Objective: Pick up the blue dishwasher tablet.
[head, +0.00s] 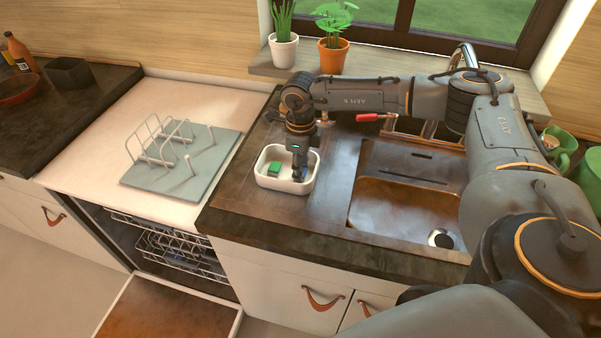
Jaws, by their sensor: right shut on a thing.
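A white tray (264,182) with rounded corners stands on the dark worktop, left of the sink. A green tablet (274,168) lies in its left part. My right gripper (298,175) reaches down from above into the right part of the tray. It is shut on the blue dishwasher tablet, which the fingers hide almost entirely; only a small bluish patch shows at the fingertips. I cannot tell whether it touches the tray floor. My left gripper is not in view.
A sink (405,205) lies to the right, with a red-handled tool (370,118) behind it. A grey-blue rack mat (200,165) lies on the pale counter to the left. The dishwasher (180,250) below is open. Plants (334,55) stand on the sill.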

